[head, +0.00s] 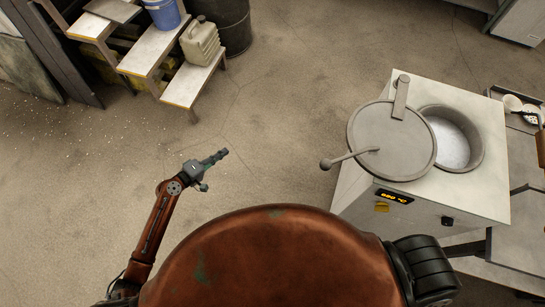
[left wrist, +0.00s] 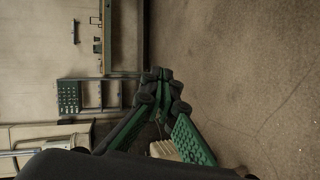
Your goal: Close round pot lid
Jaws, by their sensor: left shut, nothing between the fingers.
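The round pot lid (head: 378,136) is a grey metal disc with a long handle (head: 347,160) ending in a ball on its left. The lid is swung to the left of the round pot (head: 468,140) and overlaps its left edge, so most of the opening shows, with pale contents inside. A hinge arm (head: 401,97) joins the lid at the back. My left gripper (head: 219,157) is out over the floor, well left of the handle, touching nothing. It is shut and empty, and its closed fingers (left wrist: 158,92) also show in the left wrist view. My right gripper is not in view.
The pot sits in a white machine (head: 352,195) with an orange display. A side table (head: 525,205) with utensils stands at its right. Steps (head: 155,50) with a blue bucket (head: 162,12) and a canister (head: 200,42) stand at upper left. The floor between is clear.

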